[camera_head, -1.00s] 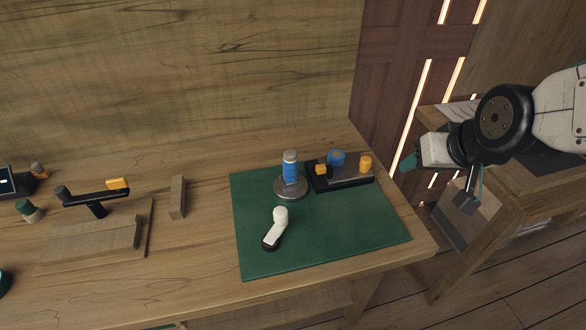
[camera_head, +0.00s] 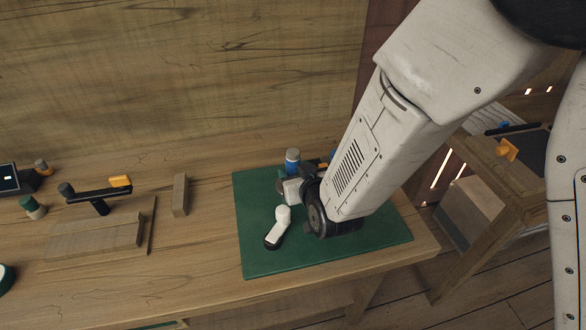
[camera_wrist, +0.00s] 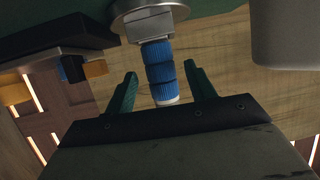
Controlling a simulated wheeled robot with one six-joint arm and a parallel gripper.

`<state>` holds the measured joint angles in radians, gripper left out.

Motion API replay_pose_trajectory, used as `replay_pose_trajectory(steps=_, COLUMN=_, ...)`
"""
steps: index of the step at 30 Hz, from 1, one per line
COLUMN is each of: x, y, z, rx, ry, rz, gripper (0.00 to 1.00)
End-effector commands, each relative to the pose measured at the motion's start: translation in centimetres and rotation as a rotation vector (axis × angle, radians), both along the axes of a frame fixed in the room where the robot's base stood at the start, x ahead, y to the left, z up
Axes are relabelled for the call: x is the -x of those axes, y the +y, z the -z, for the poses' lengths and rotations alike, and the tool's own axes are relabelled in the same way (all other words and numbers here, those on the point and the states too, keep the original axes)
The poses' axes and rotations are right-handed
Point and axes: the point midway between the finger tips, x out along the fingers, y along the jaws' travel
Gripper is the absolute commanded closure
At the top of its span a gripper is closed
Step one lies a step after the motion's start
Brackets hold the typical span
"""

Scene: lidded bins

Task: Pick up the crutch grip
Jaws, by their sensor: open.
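The crutch grip (camera_head: 292,160), which I take to be the blue ribbed cylinder with a grey end, stands upright on the green mat; my wrist hides its lower part in the head view. In the wrist view the blue ribbed grip (camera_wrist: 161,74) rises from a silver collar on a round metal base (camera_wrist: 148,18). My gripper (camera_wrist: 160,70) is open, with one green finger on each side of the grip. Gaps show between both fingers and the grip. The fingertips are hidden in the head view.
A black tray with orange and blue parts (camera_wrist: 55,45) is beside the grip. Wooden blocks (camera_head: 180,195) and a black-and-orange lever (camera_head: 95,192) are at left.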

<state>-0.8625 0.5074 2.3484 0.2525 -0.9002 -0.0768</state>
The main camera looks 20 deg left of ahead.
Motion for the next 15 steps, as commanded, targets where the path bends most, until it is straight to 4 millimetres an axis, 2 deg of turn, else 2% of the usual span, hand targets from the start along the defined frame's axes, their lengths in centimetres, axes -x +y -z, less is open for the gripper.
replay_pose_trajectory(steps=9, x=-3.4, y=2.6, z=1.2, rx=-0.001, ry=0.001, rz=0.003, gripper=0.45)
replay_pose_trajectory(steps=15, x=-3.8, y=2.9, z=1.4, rx=0.0, ry=0.0, rz=0.001, gripper=0.45)
